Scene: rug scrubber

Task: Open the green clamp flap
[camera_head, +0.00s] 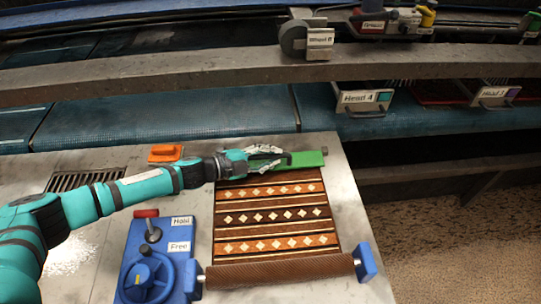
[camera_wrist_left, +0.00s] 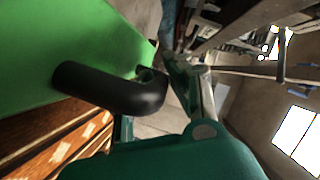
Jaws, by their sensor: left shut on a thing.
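The green clamp flap (camera_head: 309,159) lies flat across the far end of the patterned rug (camera_head: 270,215). It has a black bar handle (camera_head: 284,156). My left gripper (camera_head: 268,154) reaches in from the left and is shut on the handle, low over the flap. In the left wrist view, the green flap (camera_wrist_left: 70,50) fills the upper left and the bent black handle (camera_wrist_left: 110,88) runs to my gripper's fingers (camera_wrist_left: 185,95). The exact finger contact is partly hidden. My right gripper does not show.
A blue control unit (camera_head: 158,262) with a wheel, a red-topped lever and Hold and Free labels stands left of the rug. A brown roller (camera_head: 280,270) crosses the near end. Shelves with labelled trays stand behind.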

